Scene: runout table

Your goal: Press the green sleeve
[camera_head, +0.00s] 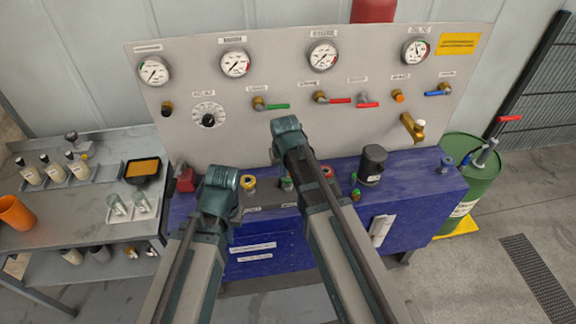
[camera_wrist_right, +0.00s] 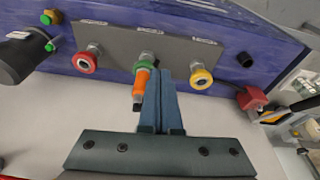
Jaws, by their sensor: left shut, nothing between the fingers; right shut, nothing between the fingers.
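The green sleeve (camera_wrist_right: 147,65) is a ring on the middle fitting of a grey plate in the right wrist view, with an orange piece (camera_wrist_right: 140,84) extending from it toward the camera. In the head view the sleeve (camera_head: 287,184) is partly hidden beside my right arm. My right gripper (camera_wrist_right: 161,76) is shut and empty, its fingertips just right of the sleeve and orange piece; whether they touch I cannot tell. In the head view my right gripper (camera_head: 287,126) is seen from behind, fingertips hidden. My left gripper (camera_head: 221,178) is shut and empty, left of the yellow fitting.
A red-ringed fitting (camera_wrist_right: 86,62) and a yellow-ringed fitting (camera_wrist_right: 201,78) flank the green one. A black cylinder (camera_head: 372,163) stands on the blue bench (camera_head: 420,190) to the right. The gauge panel (camera_head: 220,90) rises behind, with several valves. A side table (camera_head: 60,225) is at left.

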